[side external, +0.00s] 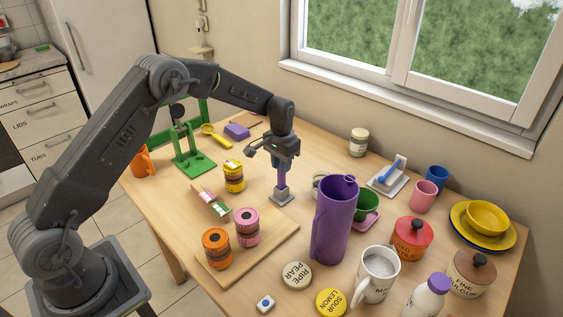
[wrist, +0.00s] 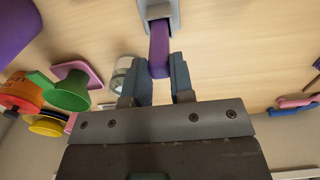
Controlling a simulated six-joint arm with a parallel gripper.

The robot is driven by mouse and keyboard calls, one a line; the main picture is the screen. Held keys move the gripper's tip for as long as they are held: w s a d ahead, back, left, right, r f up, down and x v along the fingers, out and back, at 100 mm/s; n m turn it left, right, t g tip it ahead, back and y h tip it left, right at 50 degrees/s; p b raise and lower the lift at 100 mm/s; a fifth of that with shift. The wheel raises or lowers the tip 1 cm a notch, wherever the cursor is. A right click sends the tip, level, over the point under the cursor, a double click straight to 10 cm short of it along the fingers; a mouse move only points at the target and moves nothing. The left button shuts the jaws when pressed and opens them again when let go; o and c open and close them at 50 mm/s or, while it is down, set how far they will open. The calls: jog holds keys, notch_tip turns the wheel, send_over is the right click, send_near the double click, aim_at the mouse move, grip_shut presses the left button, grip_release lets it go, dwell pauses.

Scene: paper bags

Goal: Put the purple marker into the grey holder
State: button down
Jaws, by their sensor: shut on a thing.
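The purple marker (side external: 281,174) stands upright below my gripper (side external: 279,153) in the side view. Its lower end is at the mouth of the grey holder (side external: 282,196) and appears to be inside it. In the wrist view the marker (wrist: 159,48) runs from between the fingertips of my gripper (wrist: 160,76) to the opening of the grey holder (wrist: 174,15). The fingers are shut on the marker's upper part. The depth of the marker in the holder is hidden.
A tall purple jug (side external: 335,222) stands close to the right of the holder. A wooden board (side external: 262,247) with several striped jars lies front left. A green stand (side external: 190,150) is at the back left. Mugs, bowls and lidded pots crowd the right side.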

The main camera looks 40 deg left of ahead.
jog(key=shift+f, duration=0.35)
jog(key=c, duration=0.9)
grip_release()
jog(key=shift+r, duration=2.5)
notch_tip(320, 180, up, 14)
